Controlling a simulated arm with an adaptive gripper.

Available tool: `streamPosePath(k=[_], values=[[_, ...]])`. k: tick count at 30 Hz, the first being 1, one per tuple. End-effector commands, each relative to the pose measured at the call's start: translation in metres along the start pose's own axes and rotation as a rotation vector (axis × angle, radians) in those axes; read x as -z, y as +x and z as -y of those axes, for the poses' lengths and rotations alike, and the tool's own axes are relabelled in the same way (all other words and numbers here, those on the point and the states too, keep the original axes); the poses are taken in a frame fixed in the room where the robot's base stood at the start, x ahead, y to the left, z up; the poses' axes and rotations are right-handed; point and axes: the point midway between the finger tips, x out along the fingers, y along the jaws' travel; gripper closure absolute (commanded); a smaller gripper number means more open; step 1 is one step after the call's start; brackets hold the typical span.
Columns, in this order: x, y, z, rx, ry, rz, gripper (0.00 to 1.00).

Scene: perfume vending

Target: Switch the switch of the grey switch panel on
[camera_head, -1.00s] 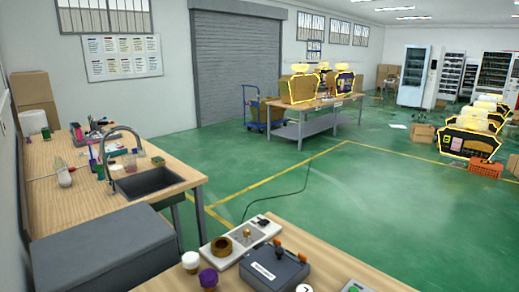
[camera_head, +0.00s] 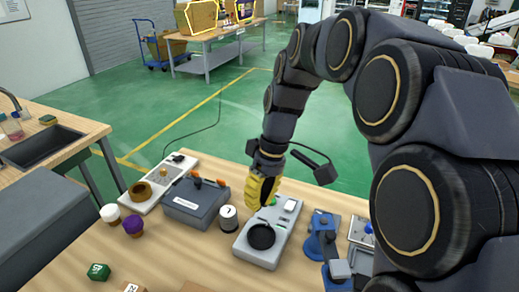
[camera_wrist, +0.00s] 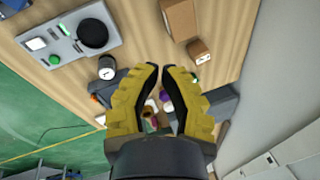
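The grey switch panel (camera_head: 263,253) lies on the wooden table in the head view. My gripper (camera_head: 264,198) hangs in front of the panel's left far part in this view. The panel (camera_wrist: 66,47) is at the upper left in the wrist view, with its white switch (camera_wrist: 36,44) at the left end. My yellow fingers have their tips close together with only a narrow gap, and nothing is held. Whether the switch is on cannot be read.
My arm covers much of the right. A green cube (camera_head: 98,271) is near the front edge.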

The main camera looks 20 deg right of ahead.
Motion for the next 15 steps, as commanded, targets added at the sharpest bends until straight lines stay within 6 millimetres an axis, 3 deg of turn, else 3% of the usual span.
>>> streamPosePath(k=[7, 15], values=[[0.037, 0.002, -0.086, 0.029, -0.113, -0.087, 1.00], [0.043, 0.016, -0.190, 0.005, -0.221, -0.167, 1.00]])
